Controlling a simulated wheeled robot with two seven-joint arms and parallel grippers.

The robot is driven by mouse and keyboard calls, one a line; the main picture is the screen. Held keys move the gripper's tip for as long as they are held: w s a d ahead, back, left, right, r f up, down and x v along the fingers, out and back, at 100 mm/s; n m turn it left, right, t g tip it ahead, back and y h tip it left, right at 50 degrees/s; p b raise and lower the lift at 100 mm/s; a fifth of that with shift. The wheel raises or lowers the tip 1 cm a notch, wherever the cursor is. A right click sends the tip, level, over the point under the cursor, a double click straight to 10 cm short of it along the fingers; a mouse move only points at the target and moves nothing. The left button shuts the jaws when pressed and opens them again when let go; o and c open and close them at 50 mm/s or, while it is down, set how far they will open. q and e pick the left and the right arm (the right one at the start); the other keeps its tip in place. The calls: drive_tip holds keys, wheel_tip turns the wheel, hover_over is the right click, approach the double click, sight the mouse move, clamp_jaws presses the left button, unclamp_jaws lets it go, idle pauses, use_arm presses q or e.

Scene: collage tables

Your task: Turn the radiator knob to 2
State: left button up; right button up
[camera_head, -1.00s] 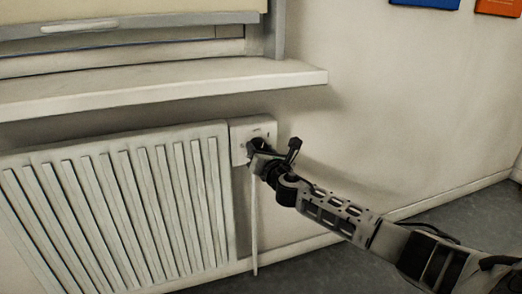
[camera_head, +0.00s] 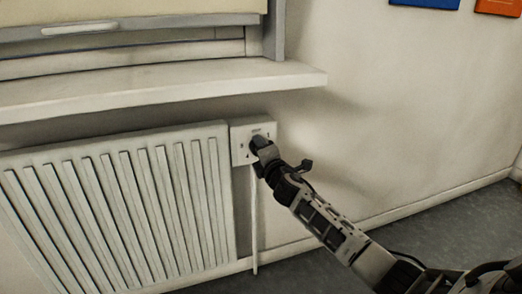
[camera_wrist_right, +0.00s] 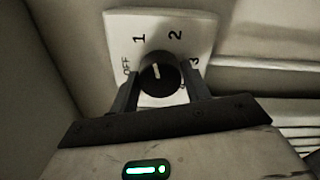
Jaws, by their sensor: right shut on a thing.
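The radiator knob is a round black dial (camera_wrist_right: 160,73) on a white square plate (camera_wrist_right: 197,30) marked OFF, 1, 2 and 3 in the right wrist view. Its short white mark points up, roughly between 1 and 2; the exact setting is hard to tell. My right gripper (camera_wrist_right: 160,86) is shut on the knob, one finger on each side. In the head view the plate (camera_head: 240,148) sits at the radiator's upper right, and my right gripper (camera_head: 259,147) covers most of the knob. My left gripper is not in view.
A white ribbed radiator (camera_head: 120,205) stands left of the plate. A window sill (camera_head: 170,85) juts out above it. A thin white pipe (camera_head: 254,225) runs down below the plate.

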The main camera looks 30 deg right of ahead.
use_arm(q)
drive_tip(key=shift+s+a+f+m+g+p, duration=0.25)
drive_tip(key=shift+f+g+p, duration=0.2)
drive_tip(key=shift+p, duration=0.25)
use_arm(e)
drive_tip(key=shift+m, duration=3.5)
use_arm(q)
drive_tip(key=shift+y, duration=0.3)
use_arm(e)
drive_tip(key=shift+f, duration=0.1)
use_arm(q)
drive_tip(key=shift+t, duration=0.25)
use_arm(e)
drive_tip(key=o, duration=1)
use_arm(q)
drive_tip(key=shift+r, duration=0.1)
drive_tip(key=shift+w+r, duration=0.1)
